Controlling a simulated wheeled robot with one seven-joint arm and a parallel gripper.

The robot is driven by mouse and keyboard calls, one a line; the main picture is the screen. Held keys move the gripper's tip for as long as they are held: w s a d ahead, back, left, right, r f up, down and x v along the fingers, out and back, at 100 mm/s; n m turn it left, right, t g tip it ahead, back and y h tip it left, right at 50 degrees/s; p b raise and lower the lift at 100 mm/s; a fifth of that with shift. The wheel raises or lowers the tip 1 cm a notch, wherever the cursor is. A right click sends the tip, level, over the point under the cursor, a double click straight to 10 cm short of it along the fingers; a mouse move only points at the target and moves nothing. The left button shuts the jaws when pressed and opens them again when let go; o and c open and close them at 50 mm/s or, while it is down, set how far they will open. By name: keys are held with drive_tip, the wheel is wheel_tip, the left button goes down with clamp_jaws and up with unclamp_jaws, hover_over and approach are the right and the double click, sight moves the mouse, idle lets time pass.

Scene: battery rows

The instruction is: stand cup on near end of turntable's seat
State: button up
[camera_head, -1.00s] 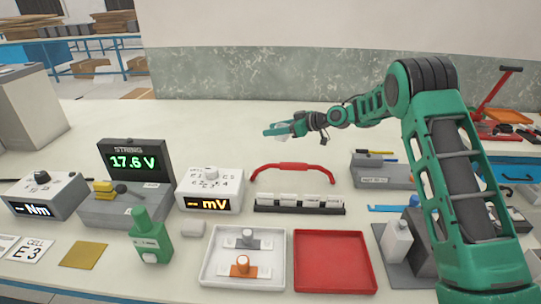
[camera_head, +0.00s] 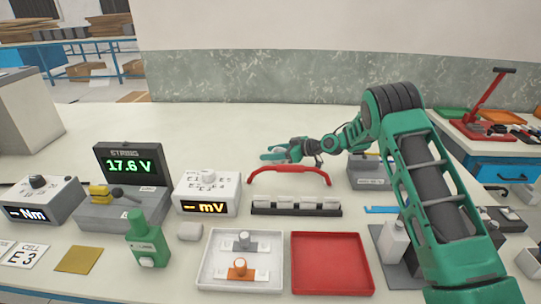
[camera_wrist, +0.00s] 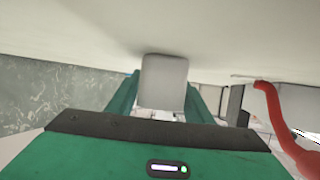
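My gripper (camera_head: 272,156) is over the back middle of the bench, left of the red arched handle's top. In the wrist view a plain pale grey, round-cornered piece (camera_wrist: 164,80) sits between my green fingers, which meet its sides. I cannot tell from its outline whether it is the cup. In the head view it is mostly hidden by the fingers. I cannot make out a turntable or its seat for certain in either view.
The red handle (camera_head: 289,169) arches behind a black rack (camera_head: 296,212) of white cells. A white tray (camera_head: 240,285) and a red tray (camera_head: 331,262) lie in front. A green bottle (camera_head: 147,245) and meters stand left. The back of the bench is clear.

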drive_tip(key=shift+o, duration=0.5)
drive_tip(key=shift+d+r, duration=0.1)
drive_tip(key=shift+d, duration=0.15)
drive_tip(key=v, duration=1.1)
drive_tip(key=shift+s+d+r, duration=0.15)
drive_tip(key=shift+d+r, duration=0.05)
